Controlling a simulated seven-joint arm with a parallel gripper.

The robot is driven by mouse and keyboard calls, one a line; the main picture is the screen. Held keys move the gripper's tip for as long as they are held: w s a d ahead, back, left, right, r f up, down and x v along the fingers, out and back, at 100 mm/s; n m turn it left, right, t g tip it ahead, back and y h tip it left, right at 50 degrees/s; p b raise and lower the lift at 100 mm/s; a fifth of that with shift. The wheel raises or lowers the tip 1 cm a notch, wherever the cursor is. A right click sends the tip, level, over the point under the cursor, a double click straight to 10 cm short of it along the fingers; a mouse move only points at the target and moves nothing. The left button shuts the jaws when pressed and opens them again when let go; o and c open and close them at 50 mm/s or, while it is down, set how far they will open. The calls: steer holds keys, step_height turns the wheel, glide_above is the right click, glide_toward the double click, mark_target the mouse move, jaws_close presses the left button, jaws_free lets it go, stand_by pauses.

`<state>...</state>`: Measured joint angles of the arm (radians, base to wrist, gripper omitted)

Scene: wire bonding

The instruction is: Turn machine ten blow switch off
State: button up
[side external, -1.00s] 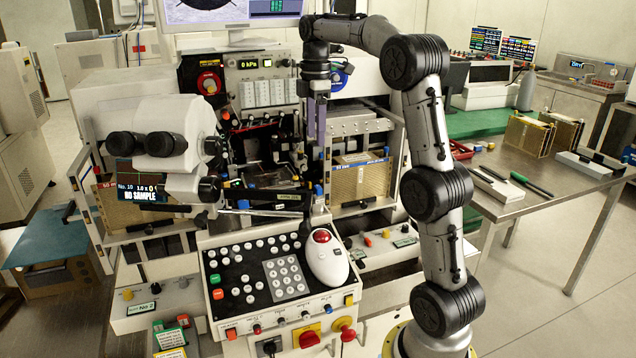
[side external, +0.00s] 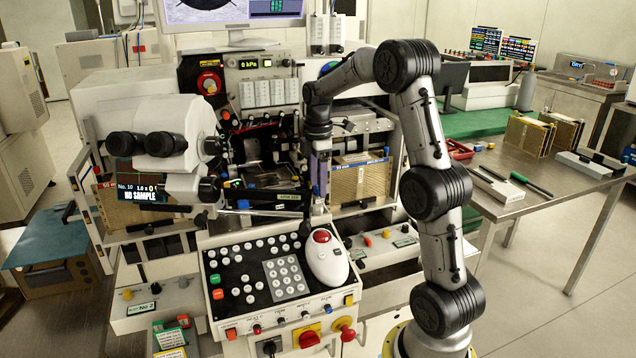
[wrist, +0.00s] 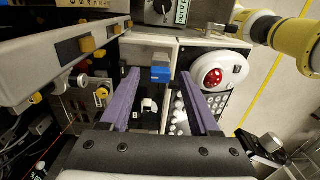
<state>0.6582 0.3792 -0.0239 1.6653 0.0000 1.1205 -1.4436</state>
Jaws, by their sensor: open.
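The microscope head (side external: 165,140) carries a small screen (side external: 142,194) reading "No. 10" and "NO SAMPLE". I cannot single out the machine ten blow switch for certain. A small panel with yellow and red knobs (side external: 378,238) sits right of the trackball; its label is too small to read. My gripper (side external: 320,190) points down above the gap behind the trackball. In the wrist view, my gripper (wrist: 163,75) has its two purple fingers apart, with a blue block (wrist: 160,73) and a small white part (wrist: 148,105) seen between or below them. Nothing is visibly held.
A sloped keypad console (side external: 275,275) with a red trackball (side external: 321,236) lies in front of my gripper. Another panel labelled "No 2" (side external: 150,300) is at lower left. A gold magazine (side external: 360,180) stands close by on the right. A steel table (side external: 520,200) is farther right.

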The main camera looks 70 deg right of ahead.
steer(key=shift+f, duration=0.2)
jaws_close()
